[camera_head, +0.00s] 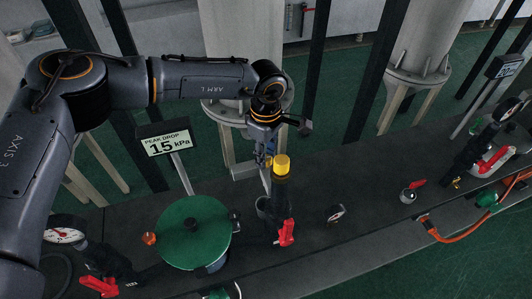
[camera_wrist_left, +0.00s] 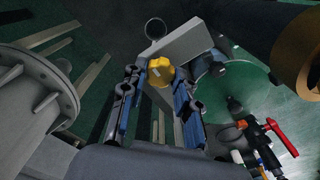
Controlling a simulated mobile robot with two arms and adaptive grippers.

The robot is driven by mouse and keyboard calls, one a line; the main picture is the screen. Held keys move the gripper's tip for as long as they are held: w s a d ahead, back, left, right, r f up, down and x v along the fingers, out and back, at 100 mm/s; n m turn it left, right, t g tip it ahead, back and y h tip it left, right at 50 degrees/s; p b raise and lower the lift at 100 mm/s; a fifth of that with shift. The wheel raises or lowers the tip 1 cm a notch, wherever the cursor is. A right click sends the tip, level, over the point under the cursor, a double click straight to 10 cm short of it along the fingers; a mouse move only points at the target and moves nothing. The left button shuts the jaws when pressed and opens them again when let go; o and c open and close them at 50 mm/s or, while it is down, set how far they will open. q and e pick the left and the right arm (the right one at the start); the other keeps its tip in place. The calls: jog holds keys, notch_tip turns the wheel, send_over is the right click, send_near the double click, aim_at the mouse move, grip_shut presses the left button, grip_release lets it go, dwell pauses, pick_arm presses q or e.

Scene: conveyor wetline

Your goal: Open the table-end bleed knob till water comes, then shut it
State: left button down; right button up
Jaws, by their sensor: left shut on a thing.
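A yellow knob (camera_head: 282,165) sits on top of an upright dark fitting (camera_head: 279,196) on the dark table. My left gripper (camera_head: 269,161) comes in beside the knob from above and behind. In the left wrist view the yellow knob (camera_wrist_left: 160,71) lies between the two blue-lined fingers (camera_wrist_left: 158,88), which are shut on it. The contact faces are partly hidden. A red lever (camera_head: 286,233) is at the foot of the fitting. I see no water at the fitting. My right gripper is not in view.
A green round lid (camera_head: 193,232) stands left of the fitting, and a sign reading "PEAK DROP 15 kPa" (camera_head: 166,143) stands behind it. A red-handled valve (camera_head: 411,192) stands farther right, with bare table between.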

pick_arm(q)
jog(key=shift+f+b, duration=0.1)
jog(key=shift+b, duration=0.3)
jog(key=n+b, duration=1)
jog(key=b, duration=0.4)
jog(key=shift+f+n, duration=0.15)
jog(key=shift+n, duration=0.25)
jog(key=shift+r+n+b, duration=0.15)
jog(key=shift+n+b, duration=0.7)
jog(key=shift+n, duration=0.15)
jog(key=shift+r+n+b, duration=0.1)
jog(key=shift+n+b, duration=0.75)
jog(key=shift+n, duration=0.15)
jog(key=c, duration=1)
grip_release()
